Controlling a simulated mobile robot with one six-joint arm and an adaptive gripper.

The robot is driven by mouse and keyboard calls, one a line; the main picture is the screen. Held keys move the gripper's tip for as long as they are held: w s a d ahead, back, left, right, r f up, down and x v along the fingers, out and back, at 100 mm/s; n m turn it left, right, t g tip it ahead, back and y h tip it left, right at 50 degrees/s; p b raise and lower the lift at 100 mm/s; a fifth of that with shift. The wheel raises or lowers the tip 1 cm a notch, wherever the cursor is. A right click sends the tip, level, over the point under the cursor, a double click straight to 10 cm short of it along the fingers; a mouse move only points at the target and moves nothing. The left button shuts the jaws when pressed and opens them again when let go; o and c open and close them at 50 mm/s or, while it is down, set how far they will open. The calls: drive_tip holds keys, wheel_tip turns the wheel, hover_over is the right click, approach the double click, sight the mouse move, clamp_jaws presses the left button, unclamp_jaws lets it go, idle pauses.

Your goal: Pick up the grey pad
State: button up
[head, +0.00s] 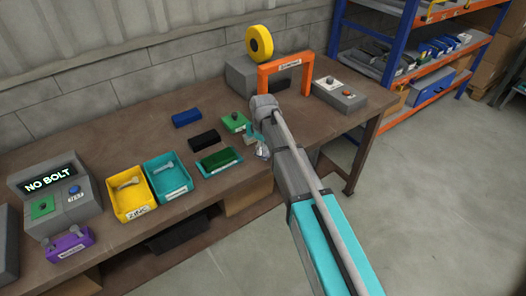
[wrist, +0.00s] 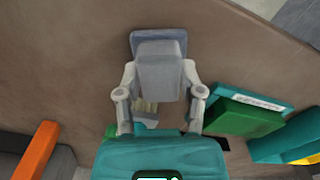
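The grey pad (wrist: 160,82) is a pale grey block in the middle of the wrist view, with a darker blue-grey part at its far end. My gripper (wrist: 160,72) has a finger against each side of it, and the gap between the fingers is filled by the block. In the head view my gripper (head: 262,147) is over the workbench, left of the orange arch. A small pale grey piece of the pad (head: 263,153) shows under it; the arm and gripper hide the rest. I cannot tell its exact height above the bench.
The bench (head: 150,125) holds a blue block (head: 187,118), a black block (head: 204,140), a teal tray with a green block (head: 216,160), and teal (head: 167,178) and yellow (head: 130,194) bins. The orange arch (head: 286,66) and a button box (head: 340,95) stand right. Bare bench lies at the back left.

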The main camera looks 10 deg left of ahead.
clamp_jaws()
drive_tip(key=shift+r, duration=0.1)
drive_tip(key=shift+r+p, duration=0.9)
drive_tip(key=shift+p, duration=0.1)
drive_tip(key=s+d+r+p, duration=0.5)
drive_tip(key=s+r+p, duration=0.6)
drive_tip(key=s, duration=0.2)
drive_tip(key=shift+d, duration=0.2)
